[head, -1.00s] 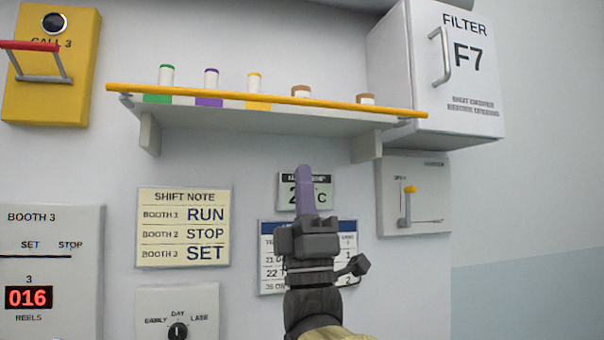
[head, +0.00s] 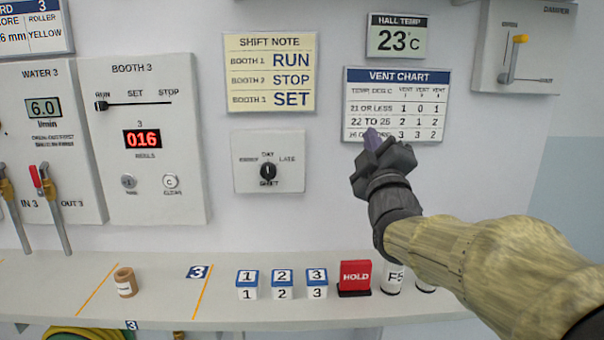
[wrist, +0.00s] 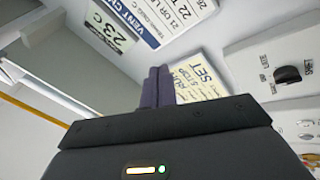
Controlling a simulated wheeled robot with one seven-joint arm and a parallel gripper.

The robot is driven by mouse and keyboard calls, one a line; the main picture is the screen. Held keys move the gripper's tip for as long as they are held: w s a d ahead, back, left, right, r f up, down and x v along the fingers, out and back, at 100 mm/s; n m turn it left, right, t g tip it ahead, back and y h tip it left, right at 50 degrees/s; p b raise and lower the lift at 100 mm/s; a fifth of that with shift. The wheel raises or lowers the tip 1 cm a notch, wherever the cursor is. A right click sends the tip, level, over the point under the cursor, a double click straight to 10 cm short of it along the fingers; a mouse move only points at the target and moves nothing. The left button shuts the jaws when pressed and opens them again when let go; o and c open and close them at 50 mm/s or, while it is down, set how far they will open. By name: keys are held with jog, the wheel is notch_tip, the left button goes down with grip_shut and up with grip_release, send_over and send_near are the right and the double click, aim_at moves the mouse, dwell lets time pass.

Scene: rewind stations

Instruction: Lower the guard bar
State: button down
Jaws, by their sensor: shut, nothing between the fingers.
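The guard bar (wrist: 32,108) shows in the wrist view as a thin yellow-orange strip at the lower left, along the shelf edge; part of it is cut off by the frame and my gripper's body. The bar is out of the head view now. My gripper (head: 372,138) is raised in front of the wall, over the lower part of the vent chart (head: 397,100) in the picture. Its purple fingers are together and empty, as the wrist view also shows (wrist: 158,86). The gripper is apart from the bar.
The shelf (wrist: 52,82) shows its pale underside and a bracket in the wrist view. In the head view, a counter (head: 228,298) below carries numbered blocks, a red HOLD block (head: 355,278) and a brown roll (head: 126,282). A damper panel (head: 525,45) is at the upper right.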

jog(key=s+d+f+m+g, duration=0.1)
jog(key=s+f+m+g, duration=0.3)
jog(key=f, duration=0.9)
jog(key=w+d+f+m+g, duration=0.15)
jog(key=f+g, duration=0.45)
jog(key=f, duration=0.7)
jog(key=s+f+m+g, duration=0.7)
jog(key=s+f+g, duration=0.4)
jog(key=s+f, duration=0.75)
notch_tip(320, 180, up, 31)
jog(key=p, duration=2.9)
jog(key=shift+s+a+t+h, duration=0.15)
jog(key=shift+s+t+h, duration=0.15)
jog(key=shift+s+h, duration=0.1)
